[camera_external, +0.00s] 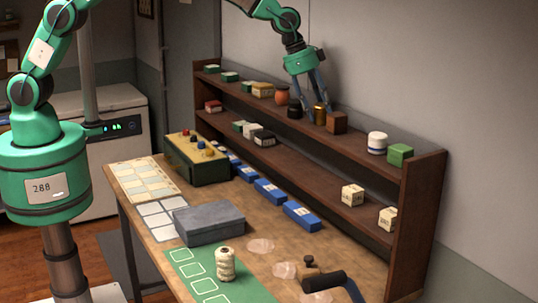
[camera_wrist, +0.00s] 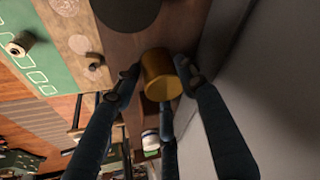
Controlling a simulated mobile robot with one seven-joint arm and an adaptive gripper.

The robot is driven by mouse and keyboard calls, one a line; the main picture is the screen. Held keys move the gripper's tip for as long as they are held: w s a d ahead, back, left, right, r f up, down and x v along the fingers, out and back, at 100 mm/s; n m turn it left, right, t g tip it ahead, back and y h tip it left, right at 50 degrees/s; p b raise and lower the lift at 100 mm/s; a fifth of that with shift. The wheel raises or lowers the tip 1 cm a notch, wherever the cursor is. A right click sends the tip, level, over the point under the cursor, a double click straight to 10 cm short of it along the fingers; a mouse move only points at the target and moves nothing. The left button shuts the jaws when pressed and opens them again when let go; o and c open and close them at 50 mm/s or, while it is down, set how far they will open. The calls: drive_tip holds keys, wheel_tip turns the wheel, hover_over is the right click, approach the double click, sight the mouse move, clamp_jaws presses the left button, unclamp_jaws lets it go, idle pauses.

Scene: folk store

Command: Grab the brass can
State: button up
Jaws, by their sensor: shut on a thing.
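The brass can (camera_external: 320,114) stands upright on the top board of the brown shelf unit (camera_external: 360,155). It also shows in the wrist view (camera_wrist: 161,76), between the dark fingertips. My gripper (camera_external: 315,108) reaches down from above with its fingers around the can, shut on it. In the external view one finger partly hides the can's side. I cannot tell whether the can is clear of the board.
A dark round jar (camera_external: 295,108) stands close on the left of the can and a brown wooden box (camera_external: 337,122) close on the right. An orange jar (camera_external: 282,96) is further left. A white-and-blue jar (camera_external: 377,142) and a green box (camera_external: 399,154) stand further right. The wall is close behind.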

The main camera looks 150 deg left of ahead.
sight(320, 105)
drive_tip(key=shift+r, duration=0.15)
drive_tip(key=shift+r, duration=0.65)
wheel_tip(320, 105, up, 2)
drive_tip(key=shift+r+b, duration=0.1)
drive_tip(key=shift+b, duration=0.45)
drive_tip(key=s+d+b, duration=0.1)
drive_tip(key=s+d, duration=0.3)
drive_tip(key=d, duration=0.3)
drive_tip(key=s+d+r+b, duration=0.1)
drive_tip(key=s+d, duration=0.3)
drive_tip(key=d, duration=0.2)
drive_tip(key=shift+d+b, duration=0.35)
drive_tip(key=shift+b, duration=0.05)
drive_tip(key=shift+s+r, duration=0.1)
